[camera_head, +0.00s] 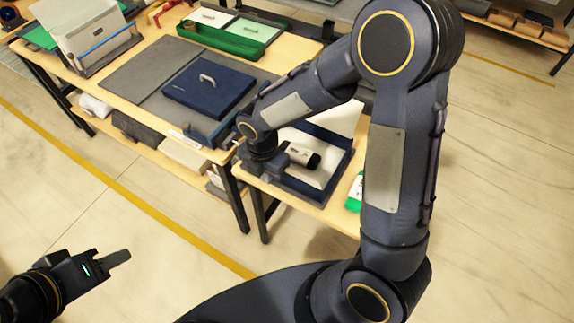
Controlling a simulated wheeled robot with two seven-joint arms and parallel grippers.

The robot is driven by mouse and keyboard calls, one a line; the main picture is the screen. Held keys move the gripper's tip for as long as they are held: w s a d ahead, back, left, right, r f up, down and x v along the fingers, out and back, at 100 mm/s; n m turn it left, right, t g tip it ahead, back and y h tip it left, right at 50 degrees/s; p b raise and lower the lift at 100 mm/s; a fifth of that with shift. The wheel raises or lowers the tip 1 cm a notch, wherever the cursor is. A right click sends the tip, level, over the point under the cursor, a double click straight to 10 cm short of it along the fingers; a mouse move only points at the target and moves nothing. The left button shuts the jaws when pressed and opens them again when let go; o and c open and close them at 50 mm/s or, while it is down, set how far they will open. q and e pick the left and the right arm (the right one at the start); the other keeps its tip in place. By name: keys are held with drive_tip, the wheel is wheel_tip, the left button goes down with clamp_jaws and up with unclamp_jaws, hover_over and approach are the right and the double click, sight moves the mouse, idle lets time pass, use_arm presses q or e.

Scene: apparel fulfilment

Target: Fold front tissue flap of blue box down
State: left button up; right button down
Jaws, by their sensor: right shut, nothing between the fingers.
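The open blue box (345,167) sits on the smaller wooden table right of the main bench. White tissue (342,117) stands up at its far side, and more pale tissue (318,176) lies inside. A white item with a black end (302,154) is at the box's middle. My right gripper (283,158) is shut and empty over the left part of the box, partly hidden by its own arm. I cannot tell whether it touches the tissue, or see the front flap clearly. My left gripper (119,258) is over the floor at lower left, far from the box; its opening is unclear.
A dark blue lid with a handle (235,84) lies on a grey mat (147,68) on the main bench. A green tray (228,42) is behind it, and a white box (80,32) stands at left. A green and white item (355,192) lies right of the blue box.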

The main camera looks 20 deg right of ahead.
idle(0.5)
drive_tip(key=w+d+p, duration=0.3)
drive_tip(key=w+d, duration=0.6)
drive_tip(key=d, duration=0.3)
drive_tip(key=shift+w+d, duration=0.25)
drive_tip(key=shift+w, duration=0.15)
drive_tip(key=shift+f, duration=0.1)
drive_tip(key=shift+f+b, duration=2.35)
drive_tip(key=shift+f, duration=0.75)
wheel_tip(320, 180, up, 8)
drive_tip(key=p, duration=0.6)
drive_tip(key=shift+r, duration=0.25)
